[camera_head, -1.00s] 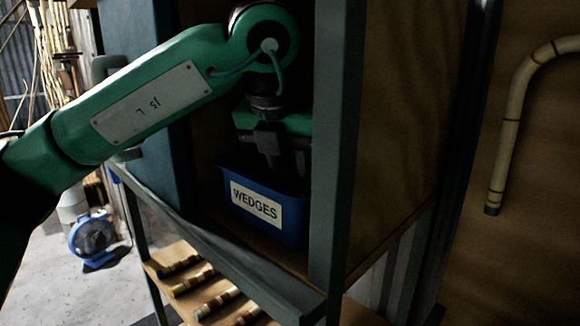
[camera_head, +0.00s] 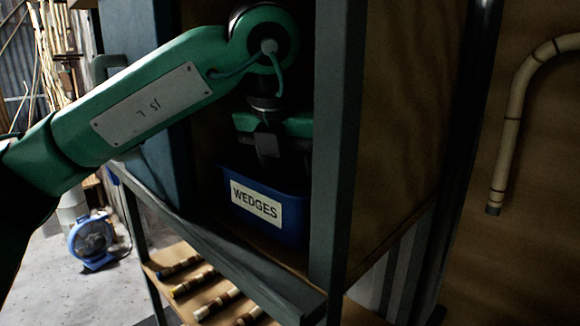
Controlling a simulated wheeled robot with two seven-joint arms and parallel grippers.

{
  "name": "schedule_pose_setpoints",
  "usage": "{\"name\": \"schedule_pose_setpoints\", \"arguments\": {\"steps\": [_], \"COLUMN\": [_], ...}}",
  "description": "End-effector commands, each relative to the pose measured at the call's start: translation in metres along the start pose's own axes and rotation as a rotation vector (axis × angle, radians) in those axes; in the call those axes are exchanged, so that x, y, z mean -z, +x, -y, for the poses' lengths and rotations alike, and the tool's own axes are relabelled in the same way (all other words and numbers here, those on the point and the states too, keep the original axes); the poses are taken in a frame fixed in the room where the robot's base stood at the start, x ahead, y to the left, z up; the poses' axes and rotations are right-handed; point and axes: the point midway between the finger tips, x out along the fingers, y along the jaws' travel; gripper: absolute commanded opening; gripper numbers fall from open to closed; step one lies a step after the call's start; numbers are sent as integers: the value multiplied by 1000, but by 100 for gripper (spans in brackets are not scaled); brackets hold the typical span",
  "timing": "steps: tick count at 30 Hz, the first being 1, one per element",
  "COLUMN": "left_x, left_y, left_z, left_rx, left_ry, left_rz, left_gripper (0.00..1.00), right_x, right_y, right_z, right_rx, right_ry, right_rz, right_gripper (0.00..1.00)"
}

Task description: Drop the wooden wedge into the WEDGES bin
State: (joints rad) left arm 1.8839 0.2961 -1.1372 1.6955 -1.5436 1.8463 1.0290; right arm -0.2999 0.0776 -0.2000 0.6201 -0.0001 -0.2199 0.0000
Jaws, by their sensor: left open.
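The blue WEDGES bin (camera_head: 292,217) stands inside the open cabinet, its white label facing out. My left gripper (camera_head: 283,163) points down from above, its fingertips at or just inside the bin's rim. It is open, with no wedge visible between the fingers. The wooden wedge is not in sight; the bin's front wall and the shadow hide the inside. My right gripper is not in view.
A grey-green cabinet post (camera_head: 336,150) stands close to the right of my left gripper. A ledge (camera_head: 215,245) runs in front of the bin. Several banded rods (camera_head: 217,303) lie on the lower shelf. A blue fan (camera_head: 92,240) stands on the floor.

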Motion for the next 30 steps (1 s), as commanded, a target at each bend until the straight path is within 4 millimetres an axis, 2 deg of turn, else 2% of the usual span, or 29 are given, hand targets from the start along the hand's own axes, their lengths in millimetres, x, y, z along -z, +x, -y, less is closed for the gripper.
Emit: {"name": "schedule_pose_setpoints", "arguments": {"steps": [3, 5, 11, 12, 21, 24, 30], "left_x": [-6, -2, -1, 10, 71, 87, 105], "left_y": [-13, -16, -58, -58, -84, -92, -102], "left_z": [0, 0, 1, 0, 0, 0, 0], "left_rx": [0, -1, -1, -1, -1, -1, -1], "left_ry": [0, -2, 0, 1, 0, 0, 0], "left_rz": [0, 6, 5, 4, 6, 5, 2], "left_gripper": [48, 48, 48, 48, 48, 48, 48], "right_x": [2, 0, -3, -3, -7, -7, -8], "right_y": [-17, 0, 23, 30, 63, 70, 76], "right_z": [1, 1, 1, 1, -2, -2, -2], "right_rx": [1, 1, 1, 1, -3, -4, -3], "right_ry": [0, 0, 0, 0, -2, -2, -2], "right_rz": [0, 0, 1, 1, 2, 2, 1], "right_gripper": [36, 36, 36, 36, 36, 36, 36]}}
